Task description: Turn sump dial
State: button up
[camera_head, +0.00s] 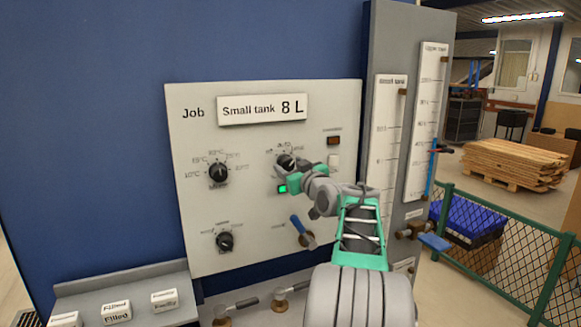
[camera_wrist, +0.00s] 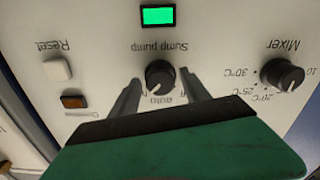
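The sump pump dial (camera_wrist: 160,77) is a round black knob with a white pointer line, on the white panel. The wrist view shows it upside down, with "Sump pump" and "auto" lettering near it. In the head view the dial (camera_head: 286,161) sits at the panel's upper middle, partly covered by my gripper (camera_head: 283,168). In the wrist view my gripper (camera_wrist: 160,80) is open, one finger on each side of the dial. Small gaps show between fingers and knob; I cannot tell how far the tips are from the panel.
A green lit indicator (camera_head: 282,188) is below the dial. A mixer dial (camera_head: 218,172) is to the left, another black knob (camera_head: 225,241) lower left. A blue-handled valve (camera_head: 300,229) is below my gripper. A white reset button (camera_wrist: 58,68) and amber lamp (camera_wrist: 75,101) are nearby.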

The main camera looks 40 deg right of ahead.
grip_shut()
dwell(0.3)
jog(key=shift+f+b, duration=0.15)
jog(key=shift+b, duration=0.5)
jog(key=n+b, duration=0.2)
jog(key=b, duration=0.3)
jog(key=shift+f+n, duration=0.2)
jog(key=shift+n, duration=0.2)
jog(key=n+b, duration=0.4)
jog(key=b, duration=0.2)
jog(key=shift+r, duration=0.1)
jog(key=n+b, duration=0.4)
jog(key=n, duration=0.1)
jog(key=shift+r+n, duration=0.1)
jog(key=shift+n, duration=0.3)
jog(key=n+b, duration=0.3)
jog(key=n, duration=0.2)
jog(key=shift+r, duration=0.2)
jog(key=shift+n, duration=0.3)
